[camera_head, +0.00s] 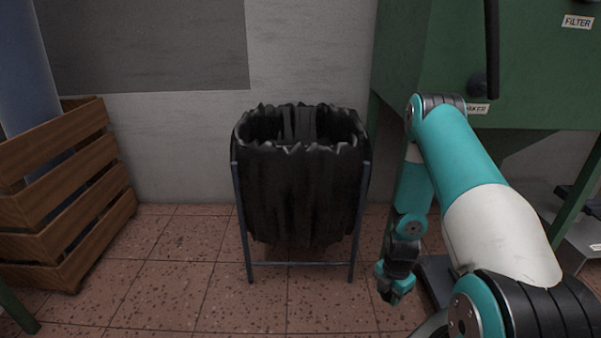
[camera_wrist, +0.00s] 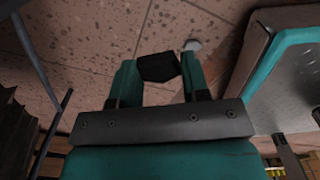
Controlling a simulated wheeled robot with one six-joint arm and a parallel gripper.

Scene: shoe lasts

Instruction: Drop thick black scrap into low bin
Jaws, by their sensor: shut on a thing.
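A thick black scrap (camera_wrist: 158,68) is clamped between the two teal fingers of my gripper (camera_wrist: 158,74) in the wrist view. In the head view my gripper (camera_head: 393,286) hangs low over the floor and the scrap is hard to make out there. A bin with a black crumpled liner (camera_head: 303,195) stands on a thin metal frame in the middle of the head view, with its mouth open at the top. My gripper is to the right of the bin, below its rim and apart from it. The bin's inside bottom is hidden.
A wooden slatted crate (camera_head: 75,185) stands at the left by the wall. A green machine (camera_head: 530,75) on legs fills the right behind my arm. A small pale piece (camera_wrist: 191,45) lies on the tiled floor in the wrist view. The floor before the bin is clear.

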